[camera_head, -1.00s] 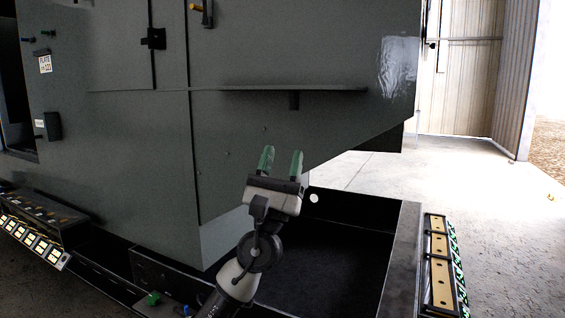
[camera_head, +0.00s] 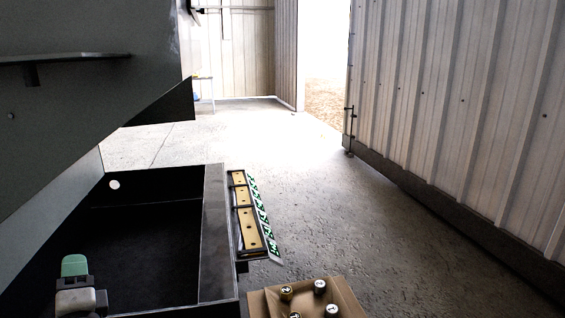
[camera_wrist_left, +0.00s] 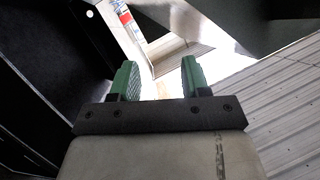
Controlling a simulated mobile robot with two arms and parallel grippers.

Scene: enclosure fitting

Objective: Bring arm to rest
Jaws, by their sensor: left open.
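My left gripper (camera_head: 75,268) is at the lower left of the head view, over the near left part of a black open bin. Its green fingers stand apart with nothing between them in the left wrist view (camera_wrist_left: 160,80), so it is open and empty. Only the gripper end of that arm shows in the head view. My right gripper is in neither view.
The black bin (camera_head: 214,240) sits below a dark grey enclosure (camera_head: 90,110) with a ledge. A strip with brass plates and green marks (camera_head: 248,215) runs along its right side. A cardboard box (camera_head: 345,298) with numbered knobs stands at the bottom. Concrete floor (camera_head: 330,200) is clear toward the corrugated wall (camera_head: 450,100).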

